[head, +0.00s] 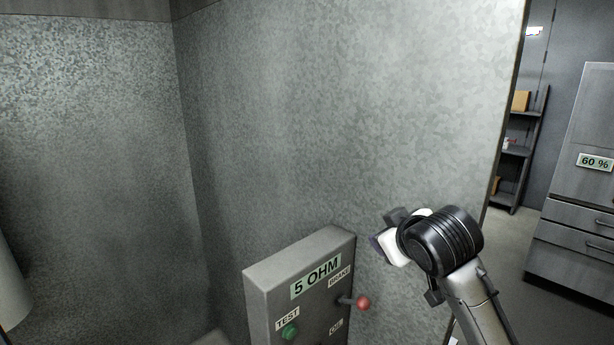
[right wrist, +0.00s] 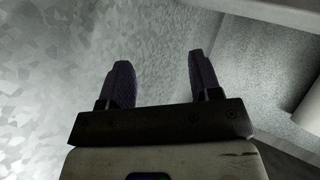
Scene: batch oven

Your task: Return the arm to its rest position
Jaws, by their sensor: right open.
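My right arm comes in from the lower right in the head view, and its gripper (head: 385,232) is near the galvanised wall, above and to the right of the control box. The gripper is partly hidden by the wrist there. In the right wrist view the two dark fingers of the gripper (right wrist: 157,82) stand apart with nothing between them. The grey control box (head: 262,288) carries a "5 OHM" label, a green TEST button (head: 289,333) and a red-knobbed BRAKE lever (head: 362,303). The gripper is apart from the lever. My left gripper is not in view.
A galvanised metal wall (head: 340,110) stands behind the box and ends at an edge on the right. Beyond it are a dark shelf rack (head: 517,152) with boxes and a grey cabinet (head: 575,215) with drawers and a "60 %" label. Open floor shows between.

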